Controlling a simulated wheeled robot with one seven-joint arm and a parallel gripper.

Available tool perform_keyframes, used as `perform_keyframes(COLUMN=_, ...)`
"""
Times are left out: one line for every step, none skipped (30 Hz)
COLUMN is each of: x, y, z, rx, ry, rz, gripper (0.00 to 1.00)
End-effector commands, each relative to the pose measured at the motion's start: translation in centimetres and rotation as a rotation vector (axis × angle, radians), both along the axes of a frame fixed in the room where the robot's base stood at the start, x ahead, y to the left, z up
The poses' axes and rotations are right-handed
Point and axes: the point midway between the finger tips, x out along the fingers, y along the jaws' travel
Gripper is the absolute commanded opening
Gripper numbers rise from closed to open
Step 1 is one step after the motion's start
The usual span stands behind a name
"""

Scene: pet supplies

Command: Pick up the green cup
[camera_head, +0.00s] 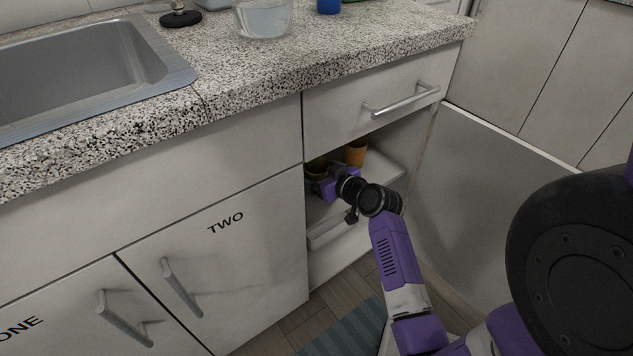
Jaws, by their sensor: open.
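A small part of an olive-green thing, likely the green cup (316,170), shows on the upper shelf inside the open cabinet, at the left by the cabinet's frame. My gripper (318,177) reaches into this cabinet and is open. It is right at the green thing and covers most of it. I cannot tell whether the fingers are around it or beside it, or whether they touch it.
An orange cup (355,153) stands on the shelf (385,172) just behind and right of my gripper. A drawer (345,108) sits above the opening, and the open cabinet door (490,200) stands to the right. A lower shelf (335,230) is below.

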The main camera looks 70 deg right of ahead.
Motion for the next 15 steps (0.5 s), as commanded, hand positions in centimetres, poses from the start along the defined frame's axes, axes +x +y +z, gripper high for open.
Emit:
perform_keyframes(x=0.04, y=-0.05, z=0.00, rx=0.000, ry=0.000, rz=0.000, gripper=0.87)
perform_keyframes(x=0.04, y=-0.04, z=0.01, rx=0.000, ry=0.000, rz=0.000, gripper=0.87)
perform_keyframes(x=0.03, y=-0.04, z=0.03, rx=0.000, ry=0.000, rz=0.000, gripper=0.87)
perform_keyframes(x=0.03, y=-0.03, z=0.04, rx=0.000, ry=0.000, rz=0.000, gripper=0.87)
perform_keyframes(x=0.03, y=-0.03, z=0.04, rx=0.000, ry=0.000, rz=0.000, gripper=0.87)
perform_keyframes(x=0.02, y=-0.04, z=0.04, rx=0.000, ry=0.000, rz=0.000, gripper=0.85)
perform_keyframes(x=0.02, y=-0.04, z=0.04, rx=0.000, ry=0.000, rz=0.000, gripper=0.79)
perform_keyframes(x=0.01, y=-0.02, z=0.03, rx=0.000, ry=0.000, rz=0.000, gripper=0.73)
perform_keyframes(x=0.01, y=-0.03, z=0.03, rx=0.000, ry=0.000, rz=0.000, gripper=0.65)
perform_keyframes(x=0.01, y=-0.03, z=0.03, rx=0.000, ry=0.000, rz=0.000, gripper=0.59)
perform_keyframes(x=0.01, y=-0.03, z=0.03, rx=0.000, ry=0.000, rz=0.000, gripper=0.54)
perform_keyframes(x=0.01, y=-0.02, z=0.03, rx=0.000, ry=0.000, rz=0.000, gripper=0.46)
perform_keyframes(x=0.01, y=-0.03, z=0.03, rx=0.000, ry=0.000, rz=0.000, gripper=0.40)
perform_keyframes(x=0.00, y=-0.02, z=0.04, rx=0.000, ry=0.000, rz=0.000, gripper=0.34)
perform_keyframes(x=0.00, y=-0.02, z=0.04, rx=0.000, ry=0.000, rz=0.000, gripper=0.26)
